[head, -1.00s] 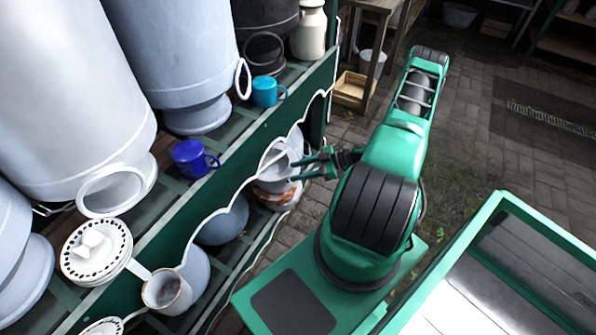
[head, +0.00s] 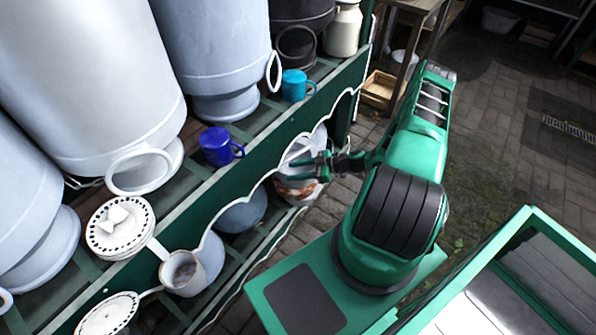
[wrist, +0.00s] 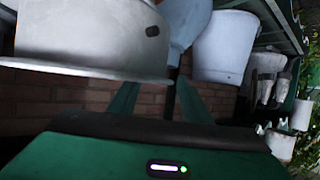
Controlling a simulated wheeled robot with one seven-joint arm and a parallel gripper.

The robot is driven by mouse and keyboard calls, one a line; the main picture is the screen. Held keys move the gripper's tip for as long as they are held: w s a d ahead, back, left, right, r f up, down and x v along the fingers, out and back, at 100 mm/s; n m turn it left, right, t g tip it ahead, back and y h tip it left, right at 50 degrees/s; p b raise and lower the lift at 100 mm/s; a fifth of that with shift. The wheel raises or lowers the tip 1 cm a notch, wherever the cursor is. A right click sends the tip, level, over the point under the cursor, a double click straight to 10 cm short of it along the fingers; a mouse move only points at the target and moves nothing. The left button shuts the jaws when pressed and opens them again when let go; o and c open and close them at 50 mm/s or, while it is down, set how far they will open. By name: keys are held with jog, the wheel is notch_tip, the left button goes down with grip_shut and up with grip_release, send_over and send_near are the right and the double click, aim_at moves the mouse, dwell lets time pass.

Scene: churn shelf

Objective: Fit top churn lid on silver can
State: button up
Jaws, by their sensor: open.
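A white round lid with a ring of dark holes and a knob (head: 120,226) lies on the shelf at the left of the head view. A second similar lid (head: 108,314) lies lower, partly cut off by the frame. Several large grey-silver cans stand on the upper shelf, the nearest pale one (head: 85,90) behind the lid; I cannot tell which is the silver can. My gripper (head: 300,168) is open and empty beside the scalloped shelf edge, well right of the lids. In the wrist view its fingers (wrist: 155,105) are apart below a silver metal vessel (wrist: 85,40).
A blue mug (head: 216,147), a turquoise mug (head: 294,85) and a cream jug (head: 343,28) stand on the upper shelf. A pale mug (head: 181,272) is near the lids. The green scalloped shelf edge (head: 250,155) lies beside my arm. Brick floor (head: 505,150) is open at the right.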

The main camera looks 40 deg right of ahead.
grip_shut()
jog(key=shift+s+d+f, duration=0.1)
jog(key=shift+s, duration=0.05)
